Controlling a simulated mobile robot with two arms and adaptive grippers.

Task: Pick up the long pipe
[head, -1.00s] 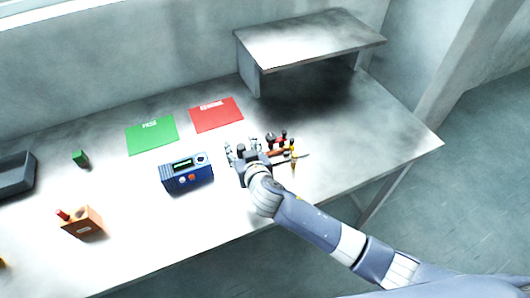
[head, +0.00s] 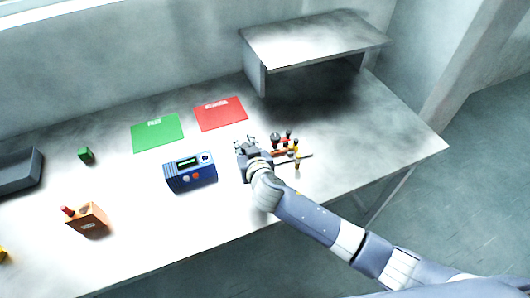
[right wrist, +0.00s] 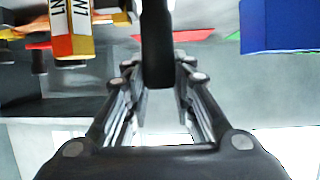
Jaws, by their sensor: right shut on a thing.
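My right gripper (head: 245,143) is over the work table, at the left side of a cluster of small tools. In the right wrist view its two fingers (right wrist: 158,90) are shut on a dark bar (right wrist: 157,40) that stands upright in the picture between them. The bar's far end is out of the frame, so I cannot tell its full length or be sure that it is the long pipe. In the head view the gripper hides it. My left gripper is in neither view.
Several small tools (head: 285,142) lie just right of the gripper. A blue device (head: 190,172), green mat (head: 157,133), red mat (head: 221,114), orange block (head: 88,219) and green cube (head: 86,155) are to the left. A raised shelf (head: 315,38) stands behind. The table's right end is clear.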

